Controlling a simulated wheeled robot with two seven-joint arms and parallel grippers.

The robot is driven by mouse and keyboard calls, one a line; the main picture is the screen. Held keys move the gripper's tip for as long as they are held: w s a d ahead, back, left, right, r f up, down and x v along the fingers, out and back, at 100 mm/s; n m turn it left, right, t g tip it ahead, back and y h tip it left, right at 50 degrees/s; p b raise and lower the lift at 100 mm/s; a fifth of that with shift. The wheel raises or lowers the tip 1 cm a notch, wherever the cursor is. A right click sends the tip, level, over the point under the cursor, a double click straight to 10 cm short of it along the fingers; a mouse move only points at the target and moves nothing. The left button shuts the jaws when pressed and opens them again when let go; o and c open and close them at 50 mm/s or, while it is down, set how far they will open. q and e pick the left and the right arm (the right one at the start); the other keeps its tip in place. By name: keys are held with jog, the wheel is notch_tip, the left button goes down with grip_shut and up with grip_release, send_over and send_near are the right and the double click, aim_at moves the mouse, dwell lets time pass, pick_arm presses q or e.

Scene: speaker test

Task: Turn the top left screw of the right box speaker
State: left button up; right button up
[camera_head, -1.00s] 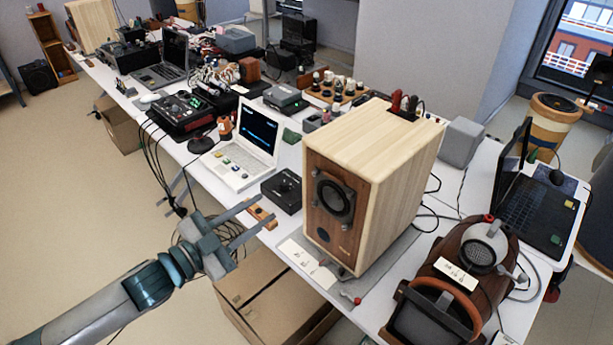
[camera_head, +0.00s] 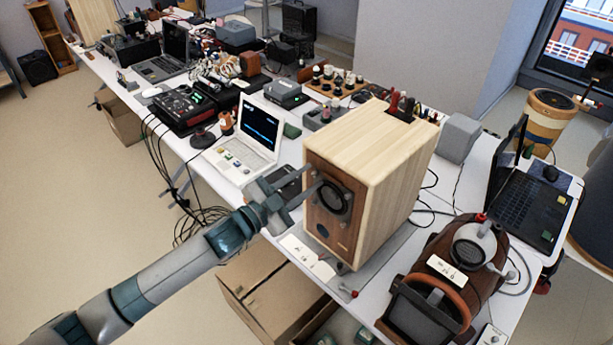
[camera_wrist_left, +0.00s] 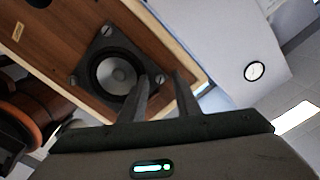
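The right box speaker (camera_head: 380,165) is a pale wooden cabinet with a brown front, standing on the table. Its round dark driver (camera_head: 334,199) sits in a frame with screws at the corners. My left gripper (camera_head: 312,177) reaches the upper left of that frame, its fingers apart. In the left wrist view, the driver (camera_wrist_left: 117,76) appears rotated. A corner screw (camera_wrist_left: 160,79) shows between the two open fingertips of my left gripper (camera_wrist_left: 161,74). Whether the fingers touch the screw cannot be told. My right gripper is out of view.
A white laptop (camera_head: 245,145) and a dark box beside it stand left of the speaker, close to my left arm. A brown rounded device (camera_head: 455,275) stands to its right. Another box speaker (camera_head: 92,22) is at the table's far end. Cardboard boxes (camera_head: 265,290) lie below the front edge.

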pick_arm(q)
jog(key=shift+c, duration=0.3)
grip_shut()
jog(key=shift+m, duration=0.3)
jog(key=shift+m, duration=2.8)
jog(key=shift+o, duration=0.3)
grip_release()
